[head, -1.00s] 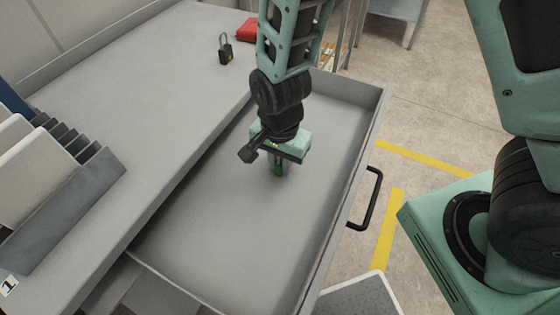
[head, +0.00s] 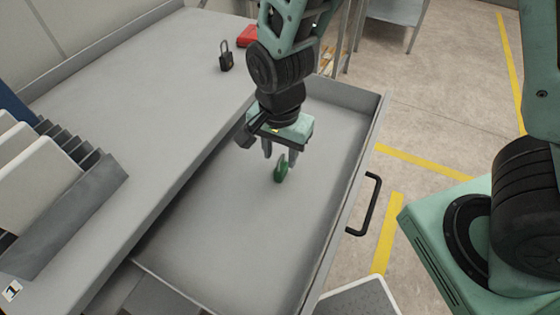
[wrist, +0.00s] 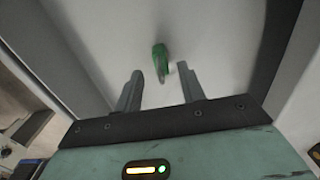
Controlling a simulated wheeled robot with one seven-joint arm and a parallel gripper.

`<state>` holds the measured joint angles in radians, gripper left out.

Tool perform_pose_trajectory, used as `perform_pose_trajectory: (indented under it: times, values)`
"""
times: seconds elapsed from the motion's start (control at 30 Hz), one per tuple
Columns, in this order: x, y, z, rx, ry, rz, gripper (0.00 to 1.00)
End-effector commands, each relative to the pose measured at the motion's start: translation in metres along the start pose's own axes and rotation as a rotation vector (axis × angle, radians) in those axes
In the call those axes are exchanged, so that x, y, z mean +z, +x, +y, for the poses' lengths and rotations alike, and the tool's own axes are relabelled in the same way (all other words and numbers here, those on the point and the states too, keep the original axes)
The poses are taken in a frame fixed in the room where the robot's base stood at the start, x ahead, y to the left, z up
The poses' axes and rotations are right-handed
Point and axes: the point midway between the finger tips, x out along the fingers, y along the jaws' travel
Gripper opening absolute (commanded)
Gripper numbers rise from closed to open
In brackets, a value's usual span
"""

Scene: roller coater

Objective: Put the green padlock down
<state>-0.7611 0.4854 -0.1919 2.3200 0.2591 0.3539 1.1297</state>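The green padlock (head: 281,173) is in the open grey drawer (head: 215,225), on or very near its bare floor. My gripper (head: 280,160) is just above and behind it, with its two fingers spread apart. In the wrist view the green padlock (wrist: 160,58) lies ahead of the fingertips, and the space between the fingers of my gripper (wrist: 160,80) is empty. The padlock's shackle points back toward the gripper, and no finger clearly touches it.
A black padlock (head: 226,58) and a red object (head: 247,36) stand on the grey worktop (head: 150,90). A rack of panels (head: 65,205) is at the left. The drawer's black handle (head: 366,205) faces right. The rest of the drawer floor is clear.

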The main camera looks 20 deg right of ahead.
Motion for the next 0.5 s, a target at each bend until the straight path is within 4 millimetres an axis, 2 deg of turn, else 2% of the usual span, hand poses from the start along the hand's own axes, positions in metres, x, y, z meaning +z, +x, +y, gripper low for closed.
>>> perform_pose_trajectory:
  times: [0.03,0.2,0.4,0.5]
  values:
    - [0.001,-0.014,-0.001,-0.005,-0.003,0.001,0.40]
    - [0.000,-0.044,-0.001,-0.003,-0.001,0.001,0.40]
    - [0.001,-0.062,0.000,-0.002,-0.006,-0.001,0.40]
    - [0.006,-0.070,0.005,-0.005,-0.075,-0.018,0.40]
